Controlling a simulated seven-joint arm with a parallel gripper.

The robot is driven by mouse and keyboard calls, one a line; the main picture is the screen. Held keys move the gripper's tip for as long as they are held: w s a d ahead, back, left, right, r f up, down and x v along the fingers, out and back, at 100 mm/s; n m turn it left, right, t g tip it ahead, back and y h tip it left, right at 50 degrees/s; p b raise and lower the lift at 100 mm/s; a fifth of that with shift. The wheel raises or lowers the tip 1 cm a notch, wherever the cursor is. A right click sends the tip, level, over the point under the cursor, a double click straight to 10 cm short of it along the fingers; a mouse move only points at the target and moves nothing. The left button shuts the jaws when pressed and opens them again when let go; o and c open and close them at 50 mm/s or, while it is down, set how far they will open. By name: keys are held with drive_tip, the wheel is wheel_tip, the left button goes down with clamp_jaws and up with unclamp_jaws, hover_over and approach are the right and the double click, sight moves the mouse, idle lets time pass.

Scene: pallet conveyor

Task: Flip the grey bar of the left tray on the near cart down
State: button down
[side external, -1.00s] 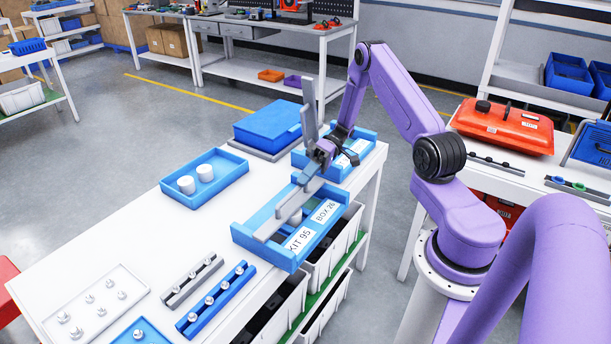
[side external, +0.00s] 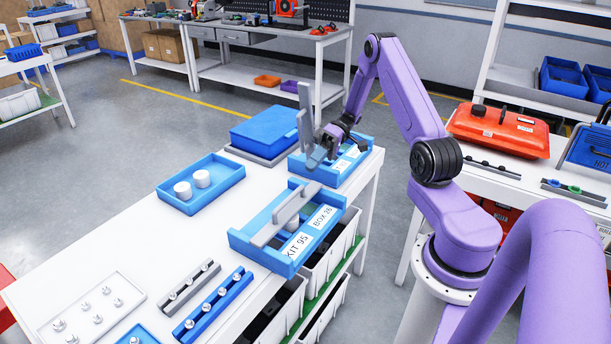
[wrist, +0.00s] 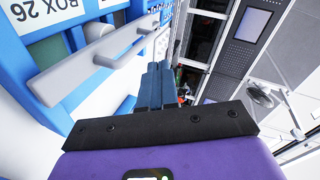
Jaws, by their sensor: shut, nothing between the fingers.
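The nearer, left blue tray (side external: 240,243), labelled KIT 95 and BOX 26, sits on the white near cart. Its grey bar (side external: 270,232) lies low across the tray top, about level. The bar also shows in the wrist view (wrist: 75,78), crossing at upper left beside the BOX 26 label. My gripper (side external: 316,160) is shut and empty, beyond the bar's far end and above the gap towards the second blue tray (side external: 362,152). Its closed fingers (wrist: 156,85) point away from the wrist camera, apart from the bar. A second grey bar (side external: 305,115) stands upright at the second tray.
A blue tray with two white cylinders (side external: 200,180) and a closed blue box (side external: 268,130) stand on the cart. Peg racks (side external: 213,305) fill its front left. An orange case (side external: 500,130) is on the right-hand table. Open cart top lies left of the KIT 95 tray.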

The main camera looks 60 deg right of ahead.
drive_tip(key=v, duration=0.6)
drive_tip(key=shift+d+f, duration=0.2)
drive_tip(key=shift+a, duration=0.1)
drive_tip(key=s+a+r+n+g+h, duration=0.25)
drive_tip(key=s+a+g+h, duration=0.2)
drive_tip(key=a, duration=0.55)
drive_tip(key=s+a+r+n+g+h, duration=0.25)
drive_tip(key=s+a+h, duration=0.2)
drive_tip(key=a, duration=0.55)
drive_tip(key=s+a+r+n+t+h, duration=0.2)
drive_tip(key=s+a+t, duration=0.1)
drive_tip(key=s, duration=0.4)
drive_tip(key=s+a+r+n+t+h, duration=0.2)
drive_tip(key=s+a+n+t, duration=0.1)
drive_tip(key=s, duration=0.5)
drive_tip(key=shift+a+h, duration=0.3)
drive_tip(key=shift+a, duration=0.3)
